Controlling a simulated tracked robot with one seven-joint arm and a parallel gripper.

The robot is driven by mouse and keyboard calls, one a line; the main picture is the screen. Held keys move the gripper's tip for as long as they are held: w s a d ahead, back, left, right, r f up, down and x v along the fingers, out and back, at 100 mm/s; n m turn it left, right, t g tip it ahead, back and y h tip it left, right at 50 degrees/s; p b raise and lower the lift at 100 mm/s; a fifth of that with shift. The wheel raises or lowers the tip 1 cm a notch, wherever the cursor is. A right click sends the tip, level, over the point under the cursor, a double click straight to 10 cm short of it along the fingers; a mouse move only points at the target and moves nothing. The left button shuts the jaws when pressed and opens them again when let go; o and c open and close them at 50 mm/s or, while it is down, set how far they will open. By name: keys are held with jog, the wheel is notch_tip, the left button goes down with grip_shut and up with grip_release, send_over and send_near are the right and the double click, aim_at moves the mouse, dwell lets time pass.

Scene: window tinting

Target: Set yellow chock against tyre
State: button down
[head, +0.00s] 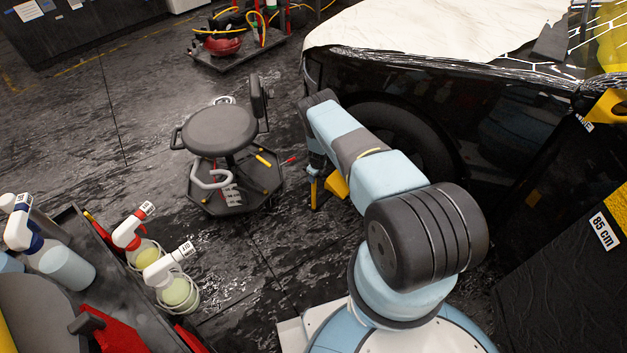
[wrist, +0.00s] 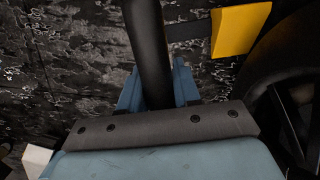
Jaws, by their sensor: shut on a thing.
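The yellow chock (head: 337,186) is low near the floor beside the car, partly hidden by my arm in the head view. In the wrist view its yellow block (wrist: 240,30) joins a dark bar that runs to a thick black upright handle (wrist: 150,45). My gripper (wrist: 158,90) is shut on that handle, its blue fingers on either side. The gripper also shows at the arm's far end (head: 317,165). The black tyre (head: 418,130) is right of the chock; it shows in the wrist view too (wrist: 262,75). The block is close to the tyre; I cannot tell whether they touch.
A wheeled stool (head: 220,130) with a tool-laden base stands left of my gripper. A cart with spray bottles (head: 165,275) is at lower left. The car's dark side (head: 505,145) and a black box marked 85 cm (head: 570,260) bound the right. Wet dark floor lies between.

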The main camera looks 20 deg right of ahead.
jog(key=w+d, duration=0.5)
jog(key=d, duration=0.3)
jog(key=shift+w+d, duration=0.15)
jog(key=shift+w, duration=0.2)
dwell(0.8)
jog(key=c, duration=0.7)
grip_release()
jog(key=shift+s, duration=0.15)
